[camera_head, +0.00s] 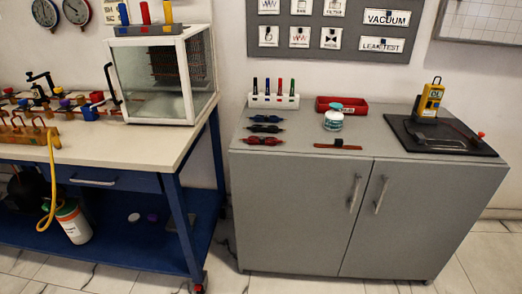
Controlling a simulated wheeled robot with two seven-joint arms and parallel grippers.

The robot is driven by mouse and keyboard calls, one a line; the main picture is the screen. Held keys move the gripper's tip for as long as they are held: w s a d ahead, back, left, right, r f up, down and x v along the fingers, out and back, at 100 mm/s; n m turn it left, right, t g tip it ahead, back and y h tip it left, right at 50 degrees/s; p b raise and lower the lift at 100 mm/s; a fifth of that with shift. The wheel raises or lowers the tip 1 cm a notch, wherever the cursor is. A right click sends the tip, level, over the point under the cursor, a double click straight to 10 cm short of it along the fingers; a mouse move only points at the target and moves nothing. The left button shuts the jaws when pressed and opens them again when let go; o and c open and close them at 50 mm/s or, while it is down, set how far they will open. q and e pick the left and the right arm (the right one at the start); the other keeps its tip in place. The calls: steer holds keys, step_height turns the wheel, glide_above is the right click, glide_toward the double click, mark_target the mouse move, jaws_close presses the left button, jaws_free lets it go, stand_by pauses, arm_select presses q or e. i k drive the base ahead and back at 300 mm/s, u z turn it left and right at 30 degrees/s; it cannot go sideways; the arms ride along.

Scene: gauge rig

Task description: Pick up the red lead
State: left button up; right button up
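A small red bundle (263,141), which looks like the red lead, lies flat near the left front edge of the grey cabinet top (290,148). A dark bundle with reddish parts (264,129) and a bluish dark bundle (264,119) of similar shape lie in a row behind it. Neither of my grippers shows in the head view.
A white rack (273,101) with several coloured pens or probes stands behind the bundles. A red tray (341,105), a white-and-teal container (333,120), a brown strip (338,146) and a black mat (405,125) with a yellow meter (430,99) are to the right.

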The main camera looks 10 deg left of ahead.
mark_target(262, 139)
steer(key=u, duration=0.05)
steer(key=k, duration=0.9)
steer(key=z, duration=0.85)
steer(key=i, duration=2.05)
steer(key=u, duration=0.9)
